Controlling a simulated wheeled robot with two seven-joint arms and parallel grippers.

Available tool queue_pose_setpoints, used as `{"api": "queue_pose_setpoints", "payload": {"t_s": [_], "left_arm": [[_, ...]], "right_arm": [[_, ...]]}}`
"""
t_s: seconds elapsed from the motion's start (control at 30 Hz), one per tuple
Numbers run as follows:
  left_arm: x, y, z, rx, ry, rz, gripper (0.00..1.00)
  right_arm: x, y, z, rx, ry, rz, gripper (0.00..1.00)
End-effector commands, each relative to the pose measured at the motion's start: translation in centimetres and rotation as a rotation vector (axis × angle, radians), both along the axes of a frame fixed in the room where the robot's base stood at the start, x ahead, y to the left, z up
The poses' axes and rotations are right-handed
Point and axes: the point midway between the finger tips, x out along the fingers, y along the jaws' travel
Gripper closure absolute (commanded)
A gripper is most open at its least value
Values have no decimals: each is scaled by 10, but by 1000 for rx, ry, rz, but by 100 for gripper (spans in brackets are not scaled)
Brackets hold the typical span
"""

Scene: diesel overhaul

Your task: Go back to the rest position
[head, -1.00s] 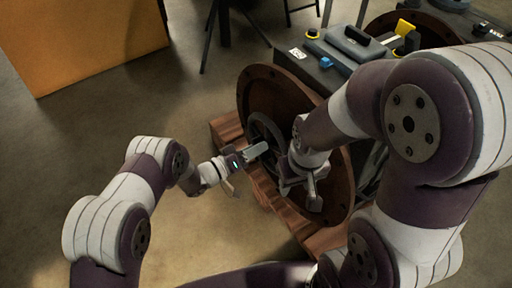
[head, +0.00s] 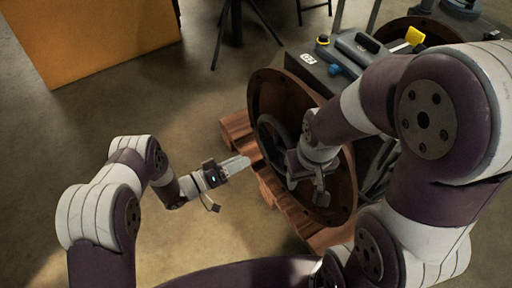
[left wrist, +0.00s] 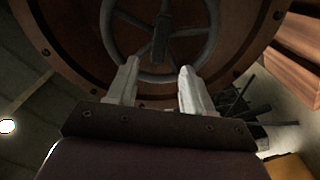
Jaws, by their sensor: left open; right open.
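My left gripper (head: 236,166) is in front of the left side of the large brown round flange, apart from it in the head view. In the left wrist view its two pale fingers (left wrist: 158,78) are spread with nothing between them, facing a grey spoked wheel (left wrist: 160,40). My right gripper (head: 307,182) is in front of the flange, right of the spoked wheel (head: 268,132). It looks empty, and whether it touches the flange cannot be told. My right arm hides part of the flange and the machine.
The brown flange (head: 338,208) stands over wooden pallet boards (head: 237,127). A dark toolbox (head: 358,46) and a yellow item (head: 414,36) sit on the machine behind. An orange panel (head: 90,35) stands at upper left. The floor between it and my left arm is clear.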

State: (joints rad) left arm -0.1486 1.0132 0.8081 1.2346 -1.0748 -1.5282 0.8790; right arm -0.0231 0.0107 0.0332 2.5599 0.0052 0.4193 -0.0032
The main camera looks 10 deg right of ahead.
Motion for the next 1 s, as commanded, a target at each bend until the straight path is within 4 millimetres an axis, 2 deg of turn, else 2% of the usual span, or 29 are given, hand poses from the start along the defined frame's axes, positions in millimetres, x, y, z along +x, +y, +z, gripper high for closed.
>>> {"api": "queue_pose_setpoints", "payload": {"t_s": [0.03,0.1,0.23,0.8,0.87,0.93,0.97,1.0], "left_arm": [[-3,10,4,-1,2,4,49],[-7,21,2,-1,2,3,49],[-12,32,0,0,1,1,49],[-12,33,-2,14,-17,0,49],[-10,34,-18,102,-40,13,49],[-10,46,-57,298,-12,66,49],[-11,58,-76,417,16,95,49],[-8,79,-93,598,55,136,49]], "right_arm": [[0,0,8,0,0,0,51],[0,0,10,0,0,0,51],[0,0,12,0,0,0,51],[0,0,11,0,0,0,51],[0,0,11,0,0,0,51],[0,0,11,0,0,0,51],[0,0,11,0,0,0,51],[0,0,12,0,0,0,51]]}}
